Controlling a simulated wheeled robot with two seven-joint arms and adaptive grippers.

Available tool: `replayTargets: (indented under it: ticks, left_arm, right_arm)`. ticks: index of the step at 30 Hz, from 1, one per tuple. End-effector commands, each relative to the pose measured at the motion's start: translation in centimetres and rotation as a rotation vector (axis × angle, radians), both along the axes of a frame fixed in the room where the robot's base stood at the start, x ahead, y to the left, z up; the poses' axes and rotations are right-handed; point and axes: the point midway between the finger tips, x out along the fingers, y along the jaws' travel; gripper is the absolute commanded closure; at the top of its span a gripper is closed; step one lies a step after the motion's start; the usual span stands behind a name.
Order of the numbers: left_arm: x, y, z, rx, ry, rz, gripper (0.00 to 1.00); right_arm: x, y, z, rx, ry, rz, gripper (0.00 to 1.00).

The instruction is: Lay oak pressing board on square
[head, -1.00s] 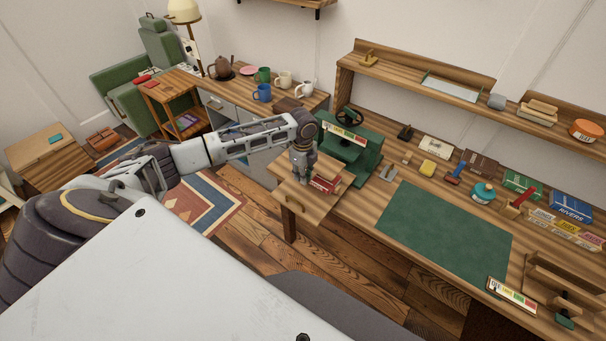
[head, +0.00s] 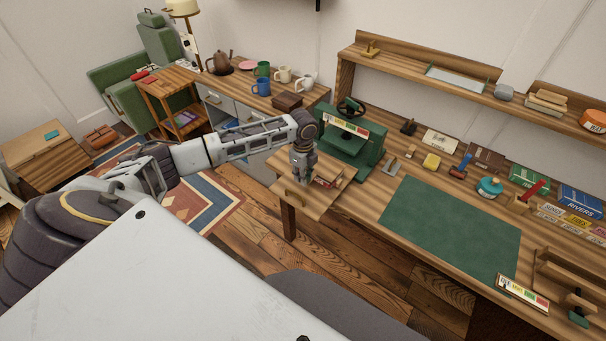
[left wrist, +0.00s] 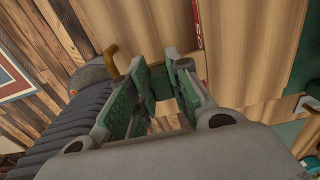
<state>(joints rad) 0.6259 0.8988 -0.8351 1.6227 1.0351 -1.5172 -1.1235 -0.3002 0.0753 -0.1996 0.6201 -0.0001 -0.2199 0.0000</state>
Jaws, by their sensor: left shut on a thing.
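My left gripper (head: 302,180) points down over the small wooden side stand beside the green press (head: 352,150). It is shut on what looks like the oak pressing board (head: 331,172), a flat light-brown piece at the gripper's right. Red book edges (head: 322,183) show under or beside this piece; I cannot tell whether they touch. In the left wrist view the fingers (left wrist: 158,95) stand a little apart, and the gripped part is hard to make out between them. A red strip (left wrist: 197,25) lies along wood just beyond. My right gripper is out of view.
The stand (head: 312,210) has a curved handle on its front. The workbench to its right carries a clear green mat (head: 450,230), with tools, tins and books behind it. A shelf (head: 420,75) runs above. Mugs stand on the cabinet at the back.

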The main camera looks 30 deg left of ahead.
Motion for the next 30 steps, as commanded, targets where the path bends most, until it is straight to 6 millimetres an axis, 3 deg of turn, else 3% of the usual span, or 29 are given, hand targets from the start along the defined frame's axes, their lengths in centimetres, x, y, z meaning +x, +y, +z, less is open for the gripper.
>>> replayTargets:
  ticks: [9, 30]
  left_arm:
    - [0.02, 0.01, -1.05, 0.000, 0.000, 0.000, 1.00]
    - [0.04, 0.00, -1.14, 0.000, -0.001, 0.000, 1.00]
  right_arm:
    - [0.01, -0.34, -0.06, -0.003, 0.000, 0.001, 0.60]
    - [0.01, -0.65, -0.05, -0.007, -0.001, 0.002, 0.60]
